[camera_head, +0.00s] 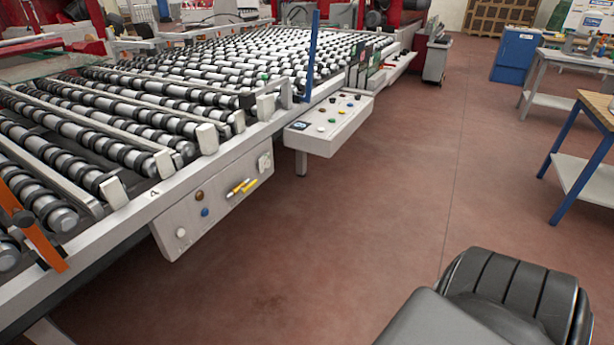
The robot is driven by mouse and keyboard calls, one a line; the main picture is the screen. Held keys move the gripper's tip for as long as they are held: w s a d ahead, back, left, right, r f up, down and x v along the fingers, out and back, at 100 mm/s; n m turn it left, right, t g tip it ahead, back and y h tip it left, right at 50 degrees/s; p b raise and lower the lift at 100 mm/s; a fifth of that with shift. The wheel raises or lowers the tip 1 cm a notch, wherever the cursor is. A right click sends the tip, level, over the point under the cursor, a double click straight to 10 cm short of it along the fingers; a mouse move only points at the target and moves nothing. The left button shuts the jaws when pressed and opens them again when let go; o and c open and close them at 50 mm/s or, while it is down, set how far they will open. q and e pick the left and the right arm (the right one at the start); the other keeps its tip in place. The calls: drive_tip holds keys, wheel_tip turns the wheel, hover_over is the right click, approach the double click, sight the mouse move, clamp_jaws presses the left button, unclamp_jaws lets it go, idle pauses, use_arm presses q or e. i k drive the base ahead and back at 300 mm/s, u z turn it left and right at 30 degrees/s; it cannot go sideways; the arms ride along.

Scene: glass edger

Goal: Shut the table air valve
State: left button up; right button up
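A small yellow-handled part (240,188), which looks like the air valve lever, is on the front of a light grey panel (205,228) under the near edge of the roller table (235,150). The yellow handle is tilted, rising to the right. It is too small to tell whether the valve is open or shut. Brown, blue and white round fittings sit to its left on the same panel, and a pale switch-like fitting (264,162) is at its upper right. Neither my left nor my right gripper shows in the view.
A control box (328,123) with several coloured buttons juts out from the table beyond the panel. An orange upright bar (38,240) stands at the table's near left. A workbench (590,150) with blue legs is at the right. The reddish floor (330,230) before the panel is clear.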

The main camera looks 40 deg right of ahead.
sight(243, 191)
drive_tip(key=z, duration=1.1)
drive_tip(key=i, duration=0.9)
drive_tip(key=u, duration=0.15)
